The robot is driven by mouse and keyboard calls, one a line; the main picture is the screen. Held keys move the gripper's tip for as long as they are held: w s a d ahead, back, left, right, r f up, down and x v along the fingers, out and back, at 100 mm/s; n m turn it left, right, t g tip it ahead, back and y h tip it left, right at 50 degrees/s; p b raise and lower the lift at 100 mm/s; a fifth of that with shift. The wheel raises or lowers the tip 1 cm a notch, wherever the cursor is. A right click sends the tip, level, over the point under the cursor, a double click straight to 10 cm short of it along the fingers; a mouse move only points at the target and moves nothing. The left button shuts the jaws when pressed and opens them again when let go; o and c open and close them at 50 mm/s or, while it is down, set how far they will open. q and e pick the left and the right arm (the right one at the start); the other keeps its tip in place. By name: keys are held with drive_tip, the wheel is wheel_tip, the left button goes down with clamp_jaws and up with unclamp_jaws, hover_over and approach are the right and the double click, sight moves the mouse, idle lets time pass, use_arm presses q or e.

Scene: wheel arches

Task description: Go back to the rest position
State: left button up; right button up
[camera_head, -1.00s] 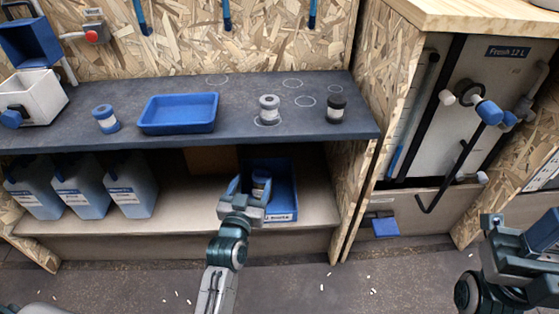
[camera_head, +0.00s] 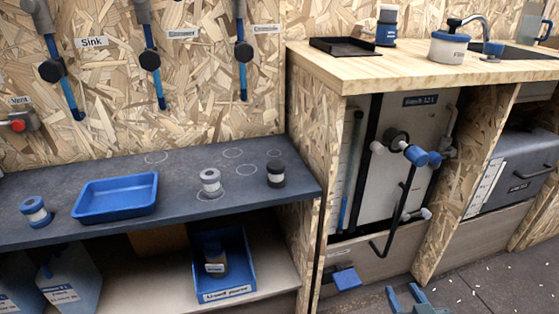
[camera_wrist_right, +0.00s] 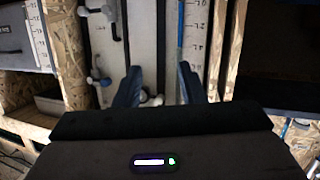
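My right gripper (camera_head: 406,295) shows at the bottom edge of the head view, in front of the cabinet with the grey tank. Its two blue fingers stand apart in the right wrist view (camera_wrist_right: 159,72), with nothing between them. The gripper points toward the cabinet front and touches nothing that I can see. My left gripper is not in the head view. The rest position itself has no visible mark.
The dark shelf top (camera_head: 110,220) holds a blue tray (camera_head: 115,198) and small jars. Below it, a blue bin (camera_head: 238,292) holds a dark bottle (camera_head: 214,257). A wooden counter (camera_head: 400,68) stands to the right. Open floor (camera_head: 465,285) lies at lower right.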

drive_tip(key=s+d+f+g, duration=0.2)
drive_tip(key=s+f+g, duration=0.9)
drive_tip(key=s+f, duration=0.5)
wheel_tip(320, 180, down, 5)
drive_tip(key=d+g+h+p, duration=0.1)
drive_tip(key=d+g+p, duration=0.15)
drive_tip(key=p, duration=1.85)
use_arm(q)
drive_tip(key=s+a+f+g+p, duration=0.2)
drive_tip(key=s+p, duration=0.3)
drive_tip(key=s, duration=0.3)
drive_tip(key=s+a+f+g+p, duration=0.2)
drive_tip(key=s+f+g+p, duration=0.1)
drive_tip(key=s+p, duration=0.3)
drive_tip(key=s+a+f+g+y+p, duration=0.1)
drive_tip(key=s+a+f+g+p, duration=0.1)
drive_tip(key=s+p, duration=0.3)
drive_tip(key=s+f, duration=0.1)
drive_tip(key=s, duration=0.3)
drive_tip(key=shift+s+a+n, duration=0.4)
use_arm(e)
drive_tip(key=s+d+f, duration=0.1)
drive_tip(key=s+f, duration=0.1)
drive_tip(key=s, duration=0.9)
drive_tip(key=shift+s+d+f+m, duration=0.15)
drive_tip(key=shift+s+f+m, duration=0.05)
drive_tip(key=shift+s+m, duration=0.1)
